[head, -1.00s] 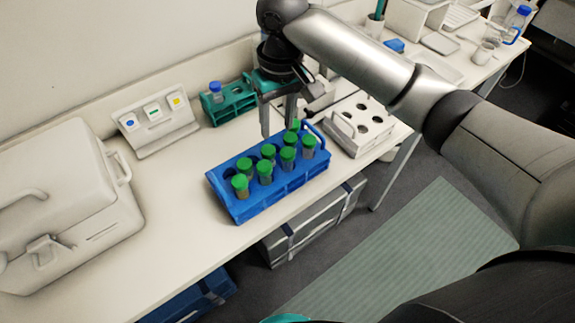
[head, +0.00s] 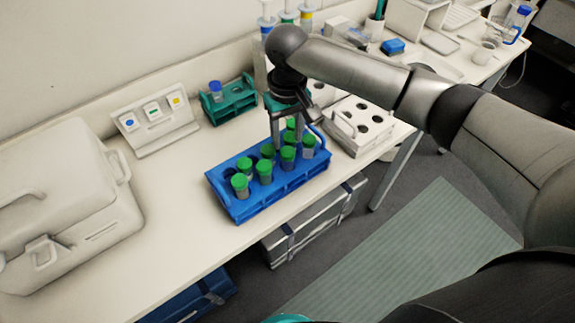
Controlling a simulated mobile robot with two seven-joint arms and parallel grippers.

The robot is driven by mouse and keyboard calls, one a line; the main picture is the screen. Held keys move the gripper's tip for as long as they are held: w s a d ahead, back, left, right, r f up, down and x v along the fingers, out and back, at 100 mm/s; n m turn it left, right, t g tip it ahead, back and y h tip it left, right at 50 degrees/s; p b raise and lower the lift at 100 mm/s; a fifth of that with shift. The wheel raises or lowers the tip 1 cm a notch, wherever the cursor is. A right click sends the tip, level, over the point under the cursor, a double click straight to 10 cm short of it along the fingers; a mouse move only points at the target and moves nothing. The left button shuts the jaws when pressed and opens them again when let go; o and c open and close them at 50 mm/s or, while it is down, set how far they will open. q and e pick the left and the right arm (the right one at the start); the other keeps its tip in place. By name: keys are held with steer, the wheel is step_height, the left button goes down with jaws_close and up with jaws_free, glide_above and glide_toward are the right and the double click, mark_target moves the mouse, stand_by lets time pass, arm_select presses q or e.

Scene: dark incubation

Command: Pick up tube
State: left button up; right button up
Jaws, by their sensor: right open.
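Several green-capped tubes stand upright in a blue rack (head: 243,211) on the bench; one is the front-left tube (head: 241,186). My right gripper (head: 288,142) points down over the rack's back right part. It is open, its fingers at about cap height around or just beside a back tube (head: 291,125); I cannot tell whether they touch it. A front tube (head: 288,157) and a right-end tube (head: 308,145) stand close to the fingers. My left gripper is not in view.
A teal rack (head: 233,104) with a blue-capped tube stands behind. A white rack (head: 362,141) is at the right, a large pale case (head: 65,205) at the left. A sign holder with coloured labels (head: 154,122) stands near the wall. Bench space in front of it is clear.

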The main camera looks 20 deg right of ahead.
mark_target(288, 152)
steer(key=f, duration=0.5)
steer(key=shift+s, duration=0.2)
steer(key=shift+c, duration=0.3)
jaws_close()
